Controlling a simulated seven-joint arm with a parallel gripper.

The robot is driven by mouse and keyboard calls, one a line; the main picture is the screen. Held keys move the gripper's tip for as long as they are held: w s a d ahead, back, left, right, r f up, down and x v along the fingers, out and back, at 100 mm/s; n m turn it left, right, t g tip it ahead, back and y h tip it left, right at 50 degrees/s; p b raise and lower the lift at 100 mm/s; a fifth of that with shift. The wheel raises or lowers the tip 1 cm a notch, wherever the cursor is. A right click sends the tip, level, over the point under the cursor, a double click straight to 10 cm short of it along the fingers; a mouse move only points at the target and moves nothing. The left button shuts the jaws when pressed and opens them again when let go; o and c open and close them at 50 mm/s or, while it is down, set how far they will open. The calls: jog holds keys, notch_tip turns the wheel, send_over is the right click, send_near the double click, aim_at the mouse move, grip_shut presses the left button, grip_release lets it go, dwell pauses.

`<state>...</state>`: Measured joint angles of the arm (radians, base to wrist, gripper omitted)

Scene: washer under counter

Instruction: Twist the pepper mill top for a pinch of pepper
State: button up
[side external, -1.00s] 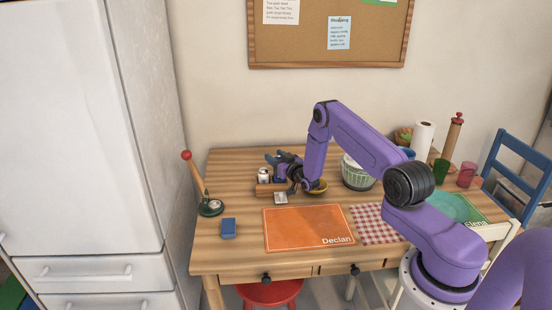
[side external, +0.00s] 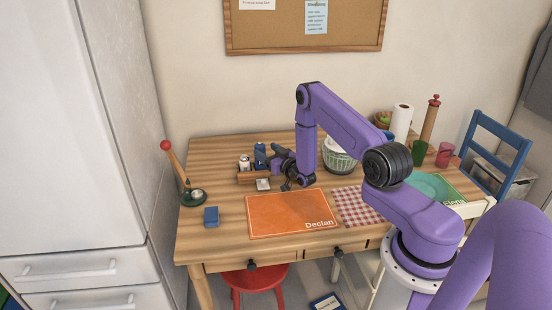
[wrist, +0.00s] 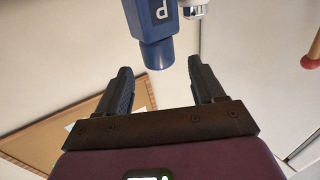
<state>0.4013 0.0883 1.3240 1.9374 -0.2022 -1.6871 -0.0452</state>
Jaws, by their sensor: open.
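The blue pepper mill (side external: 260,155), marked P, stands upright in a small wooden caddy (side external: 250,179) at the table's back left. A white shaker (side external: 245,162) stands left of it. In the wrist view, which looks upside down, the mill (wrist: 152,25) shows at the top with its narrower end between the lines of my fingers. A bit of the white shaker (wrist: 194,8) shows beside it. My gripper (side external: 273,156) is just right of the mill, pointing at it. In the wrist view my gripper (wrist: 161,66) is open, with nothing clearly held.
A blue box (side external: 211,217) and a green dish (side external: 195,197) with a red-knobbed stick (side external: 172,155) lie left. The orange placemat (side external: 285,213) is in front and bare. A bowl (side external: 338,158) stands right of my arm. The wall is behind.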

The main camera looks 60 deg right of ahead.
jog(key=shift+v, duration=2.5)
jog(key=s+d+n+y, duration=0.5)
jog(key=d+n+y, duration=0.25)
jog(key=y, duration=0.35)
jog(key=shift+m, duration=0.45)
jog(key=x, duration=1.7)
jog(key=shift+w+d+f, duration=0.1)
jog(key=shift+w, duration=0.15)
jog(key=c, duration=1)
